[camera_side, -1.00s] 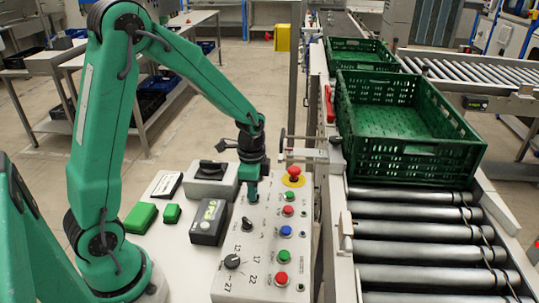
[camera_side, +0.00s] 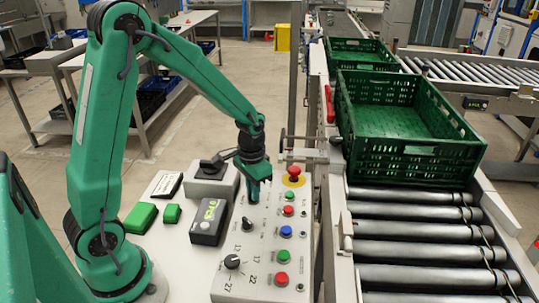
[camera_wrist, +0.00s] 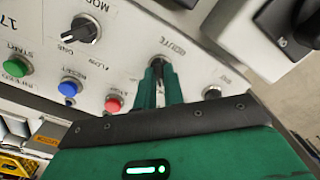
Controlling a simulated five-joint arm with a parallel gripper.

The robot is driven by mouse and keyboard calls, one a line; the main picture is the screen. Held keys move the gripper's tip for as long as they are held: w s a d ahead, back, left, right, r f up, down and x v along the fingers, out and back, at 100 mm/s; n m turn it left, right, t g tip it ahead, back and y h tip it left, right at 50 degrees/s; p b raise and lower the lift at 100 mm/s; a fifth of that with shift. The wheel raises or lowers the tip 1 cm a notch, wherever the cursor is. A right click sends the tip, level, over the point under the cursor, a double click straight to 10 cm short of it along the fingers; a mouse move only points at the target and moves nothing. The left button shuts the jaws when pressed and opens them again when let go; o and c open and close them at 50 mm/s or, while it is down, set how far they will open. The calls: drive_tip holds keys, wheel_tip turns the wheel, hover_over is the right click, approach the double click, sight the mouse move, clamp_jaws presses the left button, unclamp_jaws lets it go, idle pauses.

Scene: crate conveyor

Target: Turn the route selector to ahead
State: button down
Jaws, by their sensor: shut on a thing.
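My gripper (camera_side: 254,198) points down at the far part of the sloped control panel (camera_side: 222,284) in the side view. In the wrist view its two green fingers (camera_wrist: 162,84) are closed around the route selector (camera_wrist: 157,63), beside the printed word ROUTE. Only a little of the selector's dark tip shows between the fingertips. The fingers hide the rest, so I cannot tell which way its pointer stands. In the side view the selector is hidden behind my gripper.
A mode knob (camera_wrist: 80,28) and blue, green and red buttons are near the gripper. A red emergency stop (camera_side: 293,172) stands close on the right. A grey box with a black switch (camera_side: 212,166) is at the left. Green crates (camera_side: 410,150) sit on the roller conveyor.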

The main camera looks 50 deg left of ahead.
idle(0.3)
drive_tip(key=c, duration=1.5)
unclamp_jaws()
drive_tip(key=shift+r, duration=0.1)
drive_tip(key=shift+r, duration=3.8)
drive_tip(key=shift+r, duration=0.1)
